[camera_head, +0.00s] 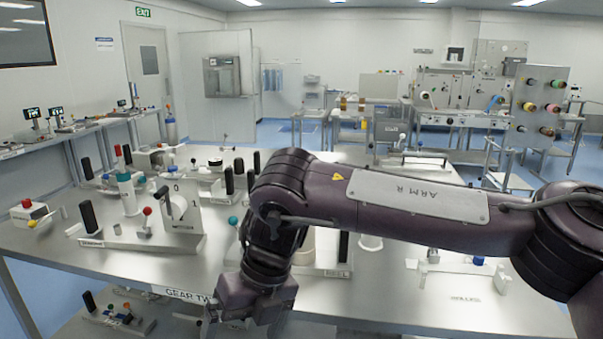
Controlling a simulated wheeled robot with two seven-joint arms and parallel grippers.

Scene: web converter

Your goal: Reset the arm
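My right arm (400,203), purple-grey with a plate marked "ARM R", comes in from the right and reaches across the table. Its elbow bends down near the middle of the picture. My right gripper (243,322) hangs at the table's front edge, low in the view. Its two fingers look spread apart, with nothing seen held between them; their ends are close to the bottom of the picture. My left arm and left gripper are not in view.
The metal table (390,305) carries a fixture with a white dial plate (181,205) and black handles at left, and a white bracket (455,268) at right. My arm hides part of the table's middle. A lower shelf holds small parts (118,316). Spool racks (537,105) stand behind.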

